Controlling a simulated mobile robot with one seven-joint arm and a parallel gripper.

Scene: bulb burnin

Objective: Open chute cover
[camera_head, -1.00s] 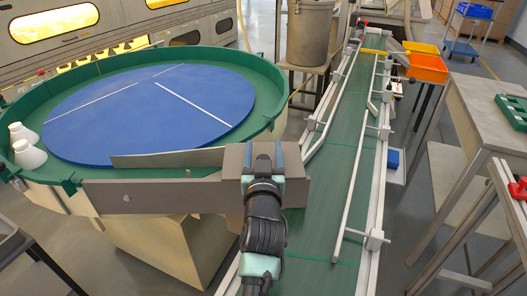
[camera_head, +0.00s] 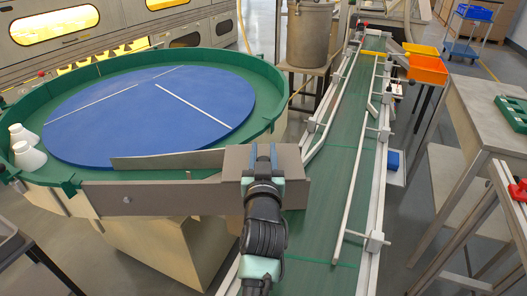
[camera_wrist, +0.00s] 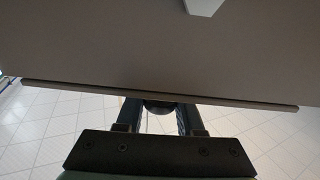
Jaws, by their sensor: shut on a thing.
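The chute cover (camera_head: 235,168) is a grey-brown panel at the right end of the chute wall, between the round green-rimmed table and the conveyor. In the wrist view a broad grey panel (camera_wrist: 110,50) with a straight front lip fills the upper part. My gripper (camera_head: 263,158) is over the cover in the head view. In the wrist view my gripper (camera_wrist: 158,115) reaches under the panel's lip, with its fingers either side of a dark rounded part (camera_wrist: 158,106), likely the cover's handle. The fingertips are partly hidden by the panel, and the grip itself is hard to see.
The blue-topped round table (camera_head: 150,110) carries white bulbs (camera_head: 30,157) at its left. The green conveyor (camera_head: 325,200) with metal guide rails runs away on the right. A steel bin (camera_head: 310,38) stands behind. A grey workbench (camera_head: 480,115) is at the right.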

